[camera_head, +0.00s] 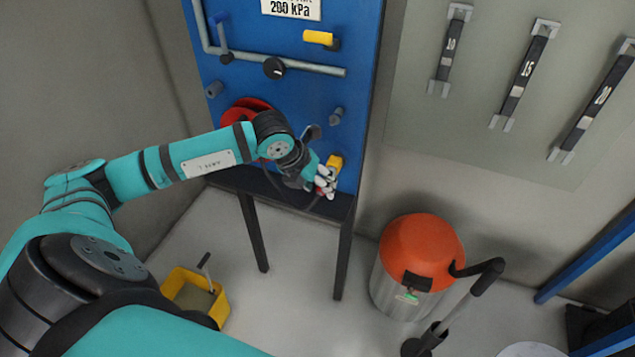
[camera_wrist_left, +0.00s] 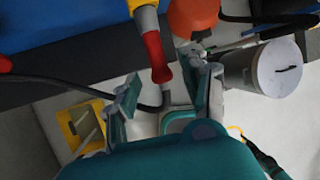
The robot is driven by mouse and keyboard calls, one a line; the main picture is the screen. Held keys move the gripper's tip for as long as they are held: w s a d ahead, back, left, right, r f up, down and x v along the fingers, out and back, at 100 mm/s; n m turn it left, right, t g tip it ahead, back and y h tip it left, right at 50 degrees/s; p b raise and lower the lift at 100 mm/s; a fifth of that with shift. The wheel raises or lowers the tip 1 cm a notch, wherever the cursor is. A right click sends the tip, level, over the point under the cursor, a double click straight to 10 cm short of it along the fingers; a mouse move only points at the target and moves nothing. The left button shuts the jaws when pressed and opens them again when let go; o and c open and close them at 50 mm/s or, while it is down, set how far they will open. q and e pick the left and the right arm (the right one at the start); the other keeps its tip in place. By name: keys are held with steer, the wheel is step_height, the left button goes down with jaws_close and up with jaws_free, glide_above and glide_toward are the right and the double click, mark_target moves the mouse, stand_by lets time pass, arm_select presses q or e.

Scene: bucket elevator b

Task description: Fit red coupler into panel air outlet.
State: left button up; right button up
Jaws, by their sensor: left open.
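The red coupler (camera_wrist_left: 155,58) shows in the left wrist view, in line with and touching the yellow air outlet (camera_wrist_left: 146,20) above it. I cannot tell how deep it sits. A black hose (camera_wrist_left: 110,95) runs from its lower end off to the left. My left gripper (camera_wrist_left: 163,78) is open, with one finger on each side of the coupler's lower end and gaps visible. In the head view my left gripper (camera_head: 324,181) is at the panel's lower right, just below the yellow outlet (camera_head: 335,162), and mostly hides the coupler. My right gripper is not in view.
The blue panel (camera_head: 300,100) carries a pipe, a yellow valve handle (camera_head: 318,38), knobs and a red reel (camera_head: 243,112) behind my arm. A dark stand (camera_head: 343,250) is below. An orange-topped vacuum (camera_head: 421,250) and a yellow bucket (camera_head: 222,310) stand on the floor.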

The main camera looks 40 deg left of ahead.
arm_select(q)
steer(key=shift+w+f, duration=0.1)
steer(key=shift+f, duration=0.25)
steer(key=shift+c, duration=0.4)
jaws_close()
steer(key=shift+s+d+b, duration=0.2)
steer(key=shift+s+b, duration=0.1)
steer(key=shift+s, duration=0.4)
steer(key=shift+s+d+b, duration=0.25)
steer(key=shift+s+b, duration=0.1)
steer(key=shift+s, duration=0.55)
steer(key=shift+s+d+b, duration=0.2)
steer(key=shift+s+b, duration=0.15)
steer(key=shift+s, duration=0.55)
